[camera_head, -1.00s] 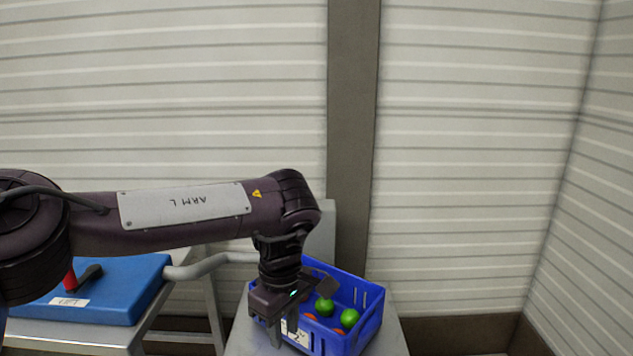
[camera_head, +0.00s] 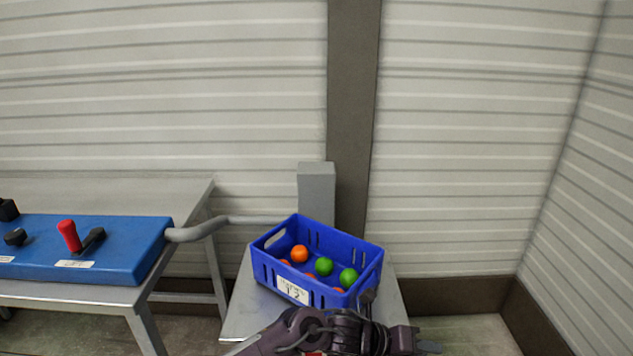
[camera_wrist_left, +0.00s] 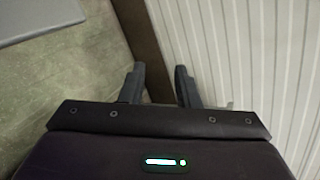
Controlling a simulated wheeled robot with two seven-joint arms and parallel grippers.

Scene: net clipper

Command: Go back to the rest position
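My left gripper (camera_head: 429,347) is at the bottom edge of the head view, in front and to the right of the blue crate. My left arm is folded low there and partly cut off by the frame. In the left wrist view the gripper (camera_wrist_left: 160,84) has its two fingers apart with nothing between them; beyond them are floor and wall. The blue crate (camera_head: 370,268) stands upright on a grey stand and holds several orange and green balls. My right gripper is in neither view.
The crate's grey stand (camera_head: 240,318) is at the bottom middle. A metal table (camera_head: 130,193) at the left carries a blue box (camera_head: 130,245) with a red handle (camera_head: 69,236) and black knobs. A grey pipe (camera_head: 225,222) runs to a grey post (camera_head: 317,188). Floor at the right is clear.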

